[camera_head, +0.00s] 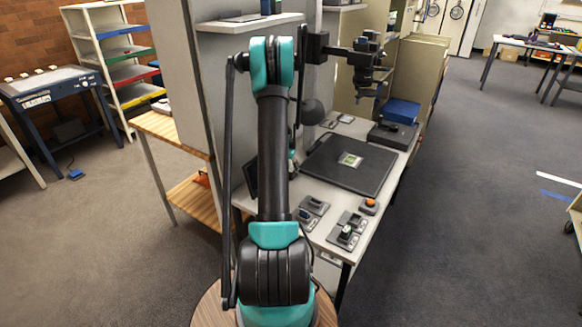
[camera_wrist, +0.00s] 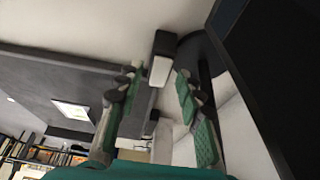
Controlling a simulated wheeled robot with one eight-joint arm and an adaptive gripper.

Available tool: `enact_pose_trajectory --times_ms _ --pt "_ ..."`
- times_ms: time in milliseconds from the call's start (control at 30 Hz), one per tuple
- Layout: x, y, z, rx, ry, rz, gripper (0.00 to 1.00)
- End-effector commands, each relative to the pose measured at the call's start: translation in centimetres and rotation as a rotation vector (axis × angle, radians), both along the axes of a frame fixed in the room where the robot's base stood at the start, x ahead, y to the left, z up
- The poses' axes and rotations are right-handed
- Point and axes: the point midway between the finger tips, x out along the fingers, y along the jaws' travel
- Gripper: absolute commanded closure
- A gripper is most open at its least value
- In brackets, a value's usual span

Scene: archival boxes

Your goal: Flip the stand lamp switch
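In the wrist view my gripper (camera_wrist: 157,78) has its two green-padded fingers apart. A small block (camera_wrist: 161,58), black with a pale face, shows in line with the gap between the fingertips. It may be the lamp switch; I cannot tell whether the fingers touch it. A dark rounded part (camera_wrist: 192,58) is beside it, behind the right finger. In the head view a black rounded head (camera_head: 313,112), possibly the lamp's, is beside a dark upright post (camera_head: 301,75). My arm hides most of the gripper there; the switch cannot be made out.
A white table (camera_head: 325,232) bears a dark board (camera_head: 348,163) with a small card, several small devices and an orange button (camera_head: 369,204). A black camera-like rig (camera_head: 366,65) overhangs it. A grey panel (camera_head: 185,70) stands left. Open carpet (camera_head: 480,200) lies to the right.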

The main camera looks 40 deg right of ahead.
Motion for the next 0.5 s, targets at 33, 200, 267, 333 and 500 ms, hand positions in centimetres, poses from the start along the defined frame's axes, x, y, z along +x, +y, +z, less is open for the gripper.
enact_pose_trajectory --times_ms 33,200,267,333,500 --pt "0.0 0.0 0.01 0.0 0.0 0.0 0.73" --pt "0.0 0.01 0.02 0.0 0.0 0.0 0.94" --pt "0.0 0.01 0.02 0.0 0.0 0.0 1.0" --pt "0.0 0.01 0.03 0.0 0.0 0.0 1.0" --pt "0.03 -0.21 0.02 0.037 0.016 -0.003 1.0"
